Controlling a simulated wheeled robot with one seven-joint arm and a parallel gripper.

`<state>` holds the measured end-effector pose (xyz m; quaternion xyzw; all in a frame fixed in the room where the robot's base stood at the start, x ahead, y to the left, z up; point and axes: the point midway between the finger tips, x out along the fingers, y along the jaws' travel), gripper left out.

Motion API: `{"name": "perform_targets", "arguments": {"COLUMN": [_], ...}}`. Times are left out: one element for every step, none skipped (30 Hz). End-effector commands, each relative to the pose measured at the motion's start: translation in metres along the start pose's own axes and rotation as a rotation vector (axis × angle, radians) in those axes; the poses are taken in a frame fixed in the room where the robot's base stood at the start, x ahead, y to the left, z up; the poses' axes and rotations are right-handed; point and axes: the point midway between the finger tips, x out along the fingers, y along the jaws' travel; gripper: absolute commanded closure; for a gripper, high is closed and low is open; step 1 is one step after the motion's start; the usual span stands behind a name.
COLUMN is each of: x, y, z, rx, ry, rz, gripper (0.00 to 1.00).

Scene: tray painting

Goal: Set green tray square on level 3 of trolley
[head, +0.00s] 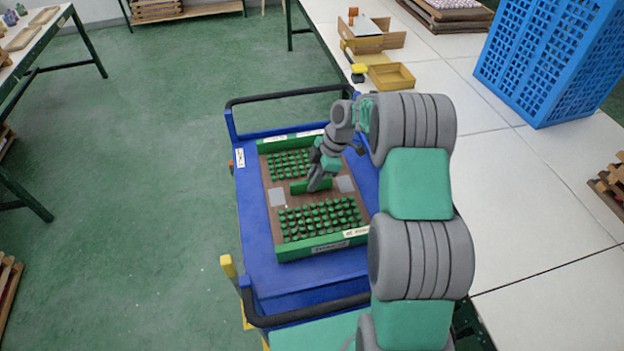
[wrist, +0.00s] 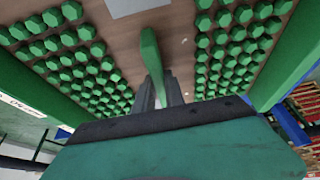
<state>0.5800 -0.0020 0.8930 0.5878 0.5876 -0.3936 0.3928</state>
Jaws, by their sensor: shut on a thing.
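The green tray (head: 327,246) is on the top blue deck of the trolley (head: 258,262), with its long sides roughly in line with the deck. It has green end walls, a brown floor and a green handle bar (head: 300,187) across the middle. My gripper (head: 317,184) is shut on that handle; in the wrist view the fingers close on the handle (wrist: 150,50). Rows of green pieces (head: 320,218) stand on both sides of the handle. I cannot tell whether the tray's underside touches the deck. The trolley's lower levels are mostly hidden.
Black push bars (head: 290,93) run along the far and near ends of the trolley. A white table (head: 540,190) stands close on the right, with a blue crate (head: 545,60) and a small yellow box (head: 391,76). Green floor (head: 150,200) is open on the left.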

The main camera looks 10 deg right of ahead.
Motion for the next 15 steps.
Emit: {"name": "perform_targets", "arguments": {"x": [-0.0021,-0.0021,-0.0020,-0.0016,-0.0007,0.0008,0.0015,0.0031,0.0022,0.0021,0.0021,0.0021,0.0021,0.0020,0.0020], "y": [0.0016,0.0016,0.0015,0.0015,0.0015,0.0014,0.0014,0.0001,0.0001,0.0001,0.0000,0.0000,0.0000,0.0001,0.0000], "z": [-0.0009,-0.0010,-0.0011,-0.0009,-0.0006,-0.0001,0.0002,0.0007,0.0002,0.0002,0.0002,0.0001,0.0001,0.0001,0.0001], "rx": [-0.003,-0.003,-0.003,-0.003,-0.003,-0.003,-0.003,-0.001,-0.001,-0.001,-0.001,-0.001,-0.001,-0.001,-0.001], "ry": [-0.001,0.000,0.000,0.000,0.000,0.000,0.000,0.000,0.000,0.000,0.000,0.000,0.000,0.000,0.000], "rz": [0.004,0.004,0.004,0.004,0.004,0.004,0.004,0.000,0.000,0.000,0.000,-0.001,-0.001,0.000,-0.001], "gripper": [1.00,1.00,1.00,1.00,1.00,1.00,1.00,0.85,0.81,0.79,0.77,0.73,0.71,0.68,0.65]}}
